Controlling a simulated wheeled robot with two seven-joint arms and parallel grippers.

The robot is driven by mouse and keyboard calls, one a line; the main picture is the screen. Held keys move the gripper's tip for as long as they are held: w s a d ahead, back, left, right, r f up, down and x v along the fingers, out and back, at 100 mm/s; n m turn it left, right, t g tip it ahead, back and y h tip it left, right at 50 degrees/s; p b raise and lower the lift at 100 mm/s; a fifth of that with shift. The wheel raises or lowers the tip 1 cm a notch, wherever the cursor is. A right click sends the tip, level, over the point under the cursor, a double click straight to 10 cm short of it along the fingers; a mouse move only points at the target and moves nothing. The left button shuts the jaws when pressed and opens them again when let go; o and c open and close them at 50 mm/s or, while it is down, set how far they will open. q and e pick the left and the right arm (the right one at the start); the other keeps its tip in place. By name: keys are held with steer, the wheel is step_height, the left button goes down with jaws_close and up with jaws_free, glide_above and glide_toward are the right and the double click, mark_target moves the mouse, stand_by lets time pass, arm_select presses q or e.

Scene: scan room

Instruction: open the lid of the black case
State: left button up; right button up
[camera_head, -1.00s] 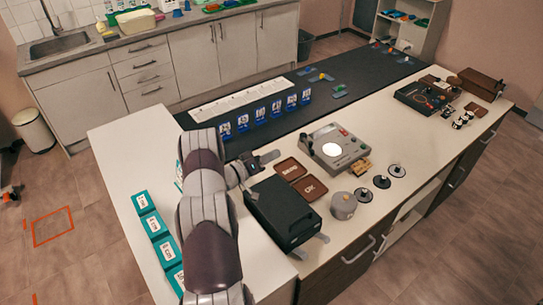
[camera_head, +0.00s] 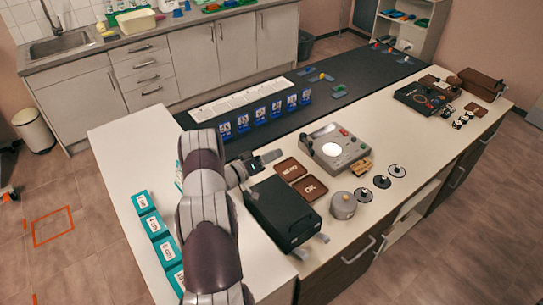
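The black case (camera_head: 284,213) lies on the near part of the white counter, its lid down. My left arm comes up from the bottom of the picture along the case's left side. My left gripper (camera_head: 272,157) is just beyond the case's far left corner, apart from the lid as far as I can see. Its fingers are small and seen at an angle, so their opening cannot be judged. My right gripper is not in view.
Brown trays (camera_head: 310,188), a grey device with a round light (camera_head: 335,149) and a grey round canister (camera_head: 343,205) stand right of the case. Blue card stands (camera_head: 260,117) line the dark mat behind. Teal boxes (camera_head: 155,224) stand left of my arm.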

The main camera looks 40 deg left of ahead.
arm_select(q)
steer(key=shift+o, duration=0.5)
steer(key=b+v, duration=0.5)
steer(key=v, duration=0.7)
steer(key=shift+s, duration=0.35)
